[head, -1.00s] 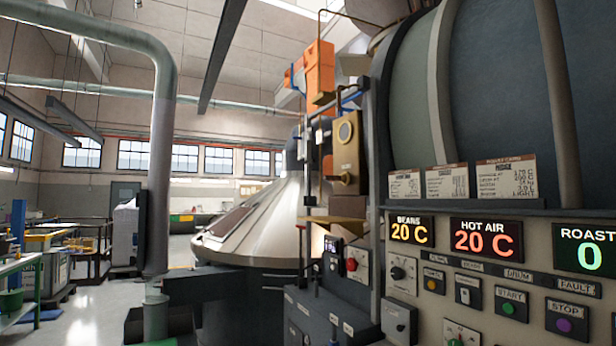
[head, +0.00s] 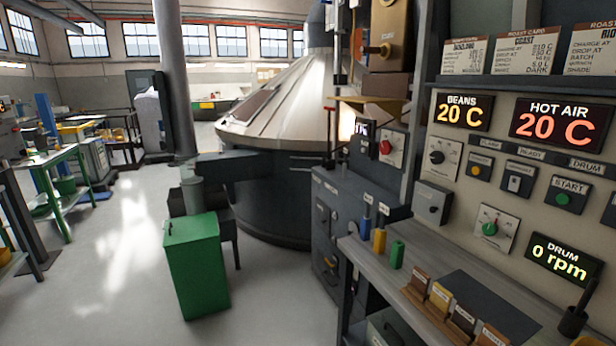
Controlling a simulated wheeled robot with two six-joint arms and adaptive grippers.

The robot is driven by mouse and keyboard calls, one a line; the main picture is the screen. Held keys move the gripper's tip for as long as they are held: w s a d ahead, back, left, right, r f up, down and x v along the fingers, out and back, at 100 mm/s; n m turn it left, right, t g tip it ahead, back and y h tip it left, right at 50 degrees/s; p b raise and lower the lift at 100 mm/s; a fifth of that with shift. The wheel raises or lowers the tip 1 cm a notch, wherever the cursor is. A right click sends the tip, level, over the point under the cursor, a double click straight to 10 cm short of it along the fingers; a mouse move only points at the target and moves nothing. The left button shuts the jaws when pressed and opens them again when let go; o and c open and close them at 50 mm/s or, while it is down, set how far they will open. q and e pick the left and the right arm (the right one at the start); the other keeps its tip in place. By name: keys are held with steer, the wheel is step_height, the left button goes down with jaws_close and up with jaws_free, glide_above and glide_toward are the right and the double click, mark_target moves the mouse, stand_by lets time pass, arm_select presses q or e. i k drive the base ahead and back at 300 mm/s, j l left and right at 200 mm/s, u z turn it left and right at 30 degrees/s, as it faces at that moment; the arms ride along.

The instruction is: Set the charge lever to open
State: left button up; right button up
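I cannot make out a part clearly marked as the charge lever. A brass fitting with a round knob (head: 380,49) shows at the upper middle, on the column beside the roaster, cut off by the top edge. A small box with a red knob (head: 386,147) is below it. The cream control panel (head: 462,195) at the right carries a black rotary knob (head: 437,157) and a green rotary knob (head: 490,228). Neither of my grippers is in view.
A grey bench (head: 360,253) with colored blocks and a row of small sample boxes (head: 440,297) lies below the panel. A green bin (head: 195,262) stands on the floor before the large metal cone (head: 285,105).

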mark_target(340, 32)
steer(key=i+j+u, duration=0.15)
steer(key=i+j, duration=0.15)
steer(key=i, duration=0.2)
steer(key=i+j+u, duration=0.1)
steer(key=i, duration=0.45)
steer(key=i+j+u, duration=0.15)
steer(key=i, duration=0.35)
steer(key=i+j+u, duration=0.15)
steer(key=i, duration=0.4)
steer(key=j, duration=0.1)
